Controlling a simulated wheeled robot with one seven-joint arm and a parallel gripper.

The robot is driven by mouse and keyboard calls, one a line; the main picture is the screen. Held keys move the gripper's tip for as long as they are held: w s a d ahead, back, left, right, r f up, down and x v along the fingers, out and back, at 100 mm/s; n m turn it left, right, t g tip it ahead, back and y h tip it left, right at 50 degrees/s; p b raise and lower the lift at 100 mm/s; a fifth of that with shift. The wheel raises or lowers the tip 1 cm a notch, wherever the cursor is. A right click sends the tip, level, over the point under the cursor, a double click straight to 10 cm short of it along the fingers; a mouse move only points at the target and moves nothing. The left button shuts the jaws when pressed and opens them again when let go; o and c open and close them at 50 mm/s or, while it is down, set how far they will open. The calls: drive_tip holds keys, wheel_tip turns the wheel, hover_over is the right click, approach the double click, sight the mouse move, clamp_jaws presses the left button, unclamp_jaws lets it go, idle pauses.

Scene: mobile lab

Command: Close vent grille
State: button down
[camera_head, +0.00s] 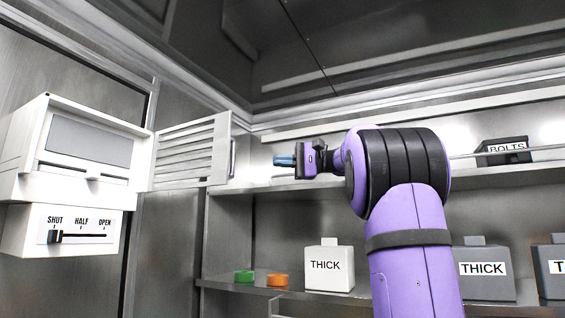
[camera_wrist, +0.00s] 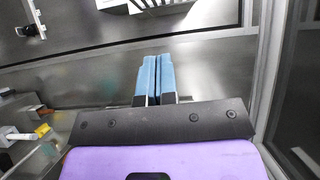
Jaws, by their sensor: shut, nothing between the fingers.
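The vent grille (camera_head: 188,152) is a white slatted panel in the head view. It stands swung out to the right of a white wall unit (camera_head: 25,150), joined at the unit's right edge. A thin upright handle (camera_head: 232,157) is on its free edge. My gripper (camera_head: 284,160) has blue fingertips pointing left, to the right of the handle with a visible gap. It is shut and empty; the wrist view shows the fingers (camera_wrist: 155,78) pressed together. A white slotted part (camera_wrist: 150,5) is cut off at that view's top; I cannot tell if it is the grille.
Below the unit, a slider (camera_head: 56,237) sits under SHUT on a SHUT/HALF/OPEN panel. Shelves behind hold a white THICK container (camera_head: 329,267), grey THICK container (camera_head: 483,272), green (camera_head: 244,276) and orange (camera_head: 277,280) pieces, and a BOLTS bin (camera_head: 506,152).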

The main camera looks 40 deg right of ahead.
drive_tip(key=w+a, duration=0.3)
drive_tip(key=a, duration=0.6)
drive_tip(key=shift+w, duration=0.4)
drive_tip(key=shift+a+f, duration=0.1)
drive_tip(key=shift+a, duration=0.05)
